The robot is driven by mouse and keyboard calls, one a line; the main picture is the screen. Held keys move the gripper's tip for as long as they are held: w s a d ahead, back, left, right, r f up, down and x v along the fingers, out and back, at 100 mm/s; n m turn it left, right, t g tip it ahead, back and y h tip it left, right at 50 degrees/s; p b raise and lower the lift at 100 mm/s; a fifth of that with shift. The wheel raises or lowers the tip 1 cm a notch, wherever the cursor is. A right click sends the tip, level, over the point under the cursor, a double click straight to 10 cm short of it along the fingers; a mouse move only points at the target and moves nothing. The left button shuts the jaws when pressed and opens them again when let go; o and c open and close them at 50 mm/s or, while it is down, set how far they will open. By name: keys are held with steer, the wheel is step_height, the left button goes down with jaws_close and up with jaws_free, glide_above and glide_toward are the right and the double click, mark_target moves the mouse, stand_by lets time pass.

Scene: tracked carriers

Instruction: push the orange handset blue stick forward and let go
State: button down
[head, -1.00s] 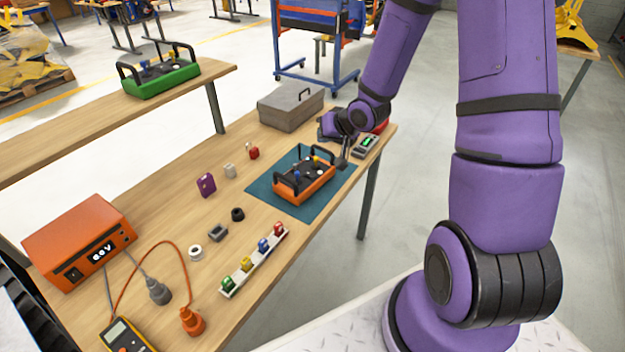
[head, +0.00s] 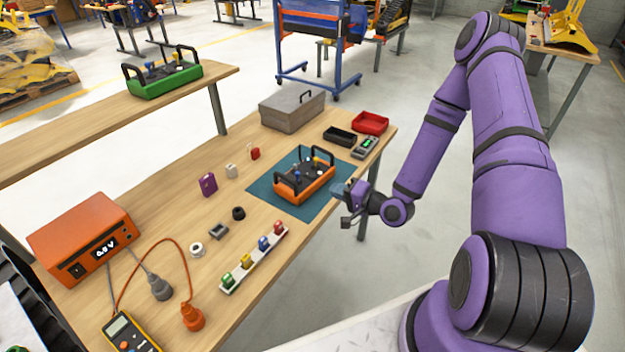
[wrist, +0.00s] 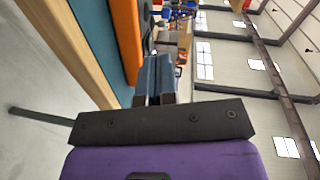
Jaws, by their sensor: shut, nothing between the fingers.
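The orange handset (head: 305,188) lies on a teal mat (head: 262,187) on the wooden bench, with black handles at its ends. Its blue stick (head: 296,174) and a yellow-topped one (head: 316,160) stand on its dark top; I cannot tell their exact tilt. My gripper (head: 340,188) is shut and empty, just right of the handset, near the bench edge and apart from the sticks. In the wrist view the closed fingers (wrist: 155,82) point along the handset's orange side (wrist: 127,40); the blue stick does not show clearly there.
A black tray (head: 340,137), a red tray (head: 370,123) and a grey meter (head: 365,147) lie behind the handset. A grey case (head: 292,112) stands further left. A strip of coloured pieces (head: 253,260) lies in front. A green handset (head: 163,80) sits on another bench.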

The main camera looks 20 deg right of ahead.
mark_target(299, 175)
steer(key=shift+s+d+f+m+t, duration=0.2)
steer(key=shift+s+f+m+t, duration=0.15)
steer(key=shift+s+m+t, duration=0.35)
steer(key=shift+s+d+f+m+t, duration=0.15)
steer(key=shift+s+f+m+t, duration=0.15)
steer(key=shift+s+m+t, duration=0.4)
steer(key=shift+w, duration=0.15)
steer(key=x, duration=1.4)
steer(key=shift+f, duration=0.3)
steer(key=shift+g, duration=0.3)
